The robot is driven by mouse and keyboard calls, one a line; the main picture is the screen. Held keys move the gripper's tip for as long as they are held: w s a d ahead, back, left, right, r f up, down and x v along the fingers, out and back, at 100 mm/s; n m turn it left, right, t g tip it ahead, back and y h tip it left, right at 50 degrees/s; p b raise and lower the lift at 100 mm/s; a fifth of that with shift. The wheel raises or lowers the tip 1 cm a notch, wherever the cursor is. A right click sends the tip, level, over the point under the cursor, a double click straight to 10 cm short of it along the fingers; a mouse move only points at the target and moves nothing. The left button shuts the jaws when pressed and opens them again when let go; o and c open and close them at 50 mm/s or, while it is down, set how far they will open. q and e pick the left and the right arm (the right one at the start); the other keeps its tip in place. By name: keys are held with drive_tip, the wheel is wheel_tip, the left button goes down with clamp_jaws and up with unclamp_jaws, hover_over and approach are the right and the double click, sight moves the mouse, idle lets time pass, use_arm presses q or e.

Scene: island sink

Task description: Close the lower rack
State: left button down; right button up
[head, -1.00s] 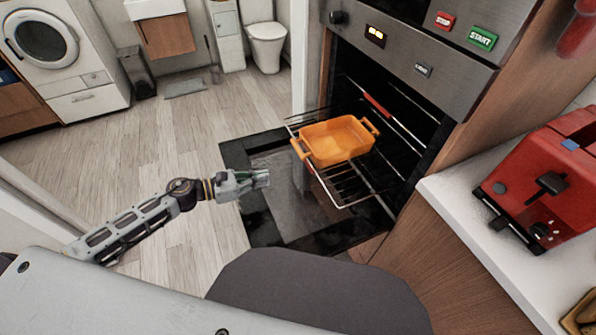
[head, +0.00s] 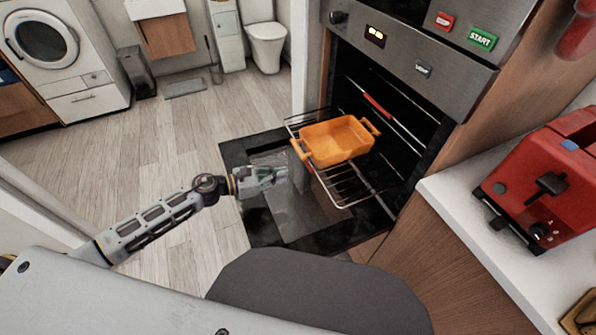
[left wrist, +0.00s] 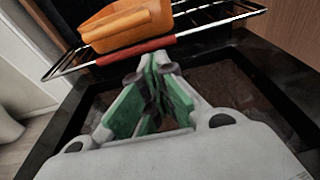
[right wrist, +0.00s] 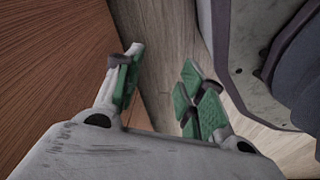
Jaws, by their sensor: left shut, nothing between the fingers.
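The lower rack (head: 345,188) is a wire rack pulled out of the oven over its lowered door. An orange baking dish (head: 338,140) sits on it. My left gripper (head: 284,173) is shut and empty, just left of the rack's front edge. In the left wrist view, my left gripper's fingertips (left wrist: 158,62) point at the rack's red front bar (left wrist: 130,51), with the dish (left wrist: 128,26) behind it. I cannot tell whether they touch the bar. My right gripper (right wrist: 162,62) is open and empty beside a wood panel, and is out of the head view.
The open oven door (head: 300,222) lies flat below the rack. An upper rack with a red bar (head: 377,106) is inside the oven. A counter with a red toaster (head: 545,185) stands at the right. The floor (head: 120,180) to the left is clear.

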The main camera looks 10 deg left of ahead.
use_arm(q)
drive_tip(key=x, duration=0.4)
drive_tip(key=shift+w+d, duration=0.15)
drive_tip(key=shift+d, duration=0.1)
drive_tip(key=shift+w+d+f, duration=0.15)
drive_tip(key=shift+w+d, duration=0.2)
drive_tip(key=shift+d, duration=0.1)
drive_tip(key=shift+w+d+f, duration=0.1)
drive_tip(key=shift+w+d, duration=0.1)
drive_tip(key=shift+d, duration=0.15)
use_arm(e)
drive_tip(key=shift+d+f, duration=0.45)
drive_tip(key=shift+d, duration=0.05)
drive_tip(key=shift+s, duration=0.3)
